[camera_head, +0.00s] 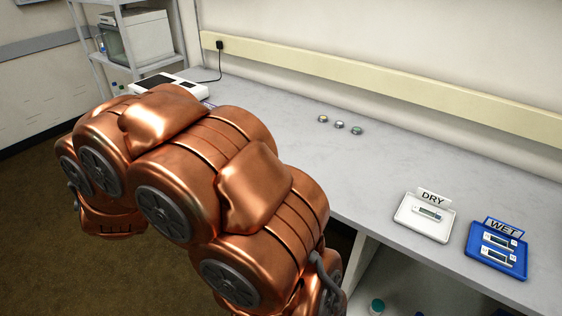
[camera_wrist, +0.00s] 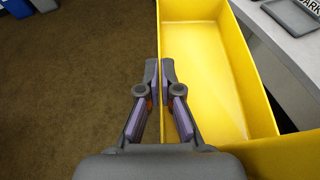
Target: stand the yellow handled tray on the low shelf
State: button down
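The yellow handled tray (camera_wrist: 215,75) fills the right middle of the wrist view. It is a long, deep, open box, and the inside that shows is empty. My gripper (camera_wrist: 160,70) has its two fingertips close together, one on each side of the tray's left wall, pinching its rim. I cannot make out a handle. In the head view the tray and gripper do not show; my copper arm covers the left middle. Below the bench, an open space with a pale upright panel (camera_head: 358,262) shows; I cannot tell whether this is the low shelf.
The grey bench (camera_head: 300,150) holds a white DRY tray (camera_head: 408,222), a blue WET tray (camera_head: 487,262) and several small round items. A teal-capped bottle (camera_head: 377,306) stands under the bench. A shelf rack (camera_head: 112,40) stands at the back left.

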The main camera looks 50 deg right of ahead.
jog(key=s+d+f+m+g+h+b, duration=0.1)
jog(key=s+d+m+g+h, duration=0.2)
jog(key=d, duration=0.9)
jog(key=d+m+g+h, duration=0.3)
jog(key=d+m+h, duration=0.1)
jog(key=d, duration=0.9)
jog(key=s+d+f+m+g, duration=0.1)
jog(key=s+d+m+g, duration=0.1)
jog(key=d, duration=0.3)
jog(key=s+d+f+m+g+h+b, duration=0.1)
jog(key=s+d+f+m+g, duration=0.1)
jog(key=s+d, duration=0.2)
jog(key=s+d+f+m+g, duration=0.1)
jog(key=s+d+m+g, duration=0.1)
jog(key=s+d, duration=0.2)
jog(key=shift+d+f+m+g+h, duration=0.15)
jog(key=shift+d+f+h, duration=0.05)
jog(key=shift+d, duration=0.4)
jog(key=shift+d+f+m+g+h, duration=0.15)
jog(key=shift+d+f+h, duration=0.05)
jog(key=shift+d, duration=0.35)
jog(key=p, duration=0.2)
send_over(305, 157)
jog(key=shift+f, duration=2.45)
jog(key=shift+f, duration=0.2)
jog(key=c, duration=1.3)
grip_release()
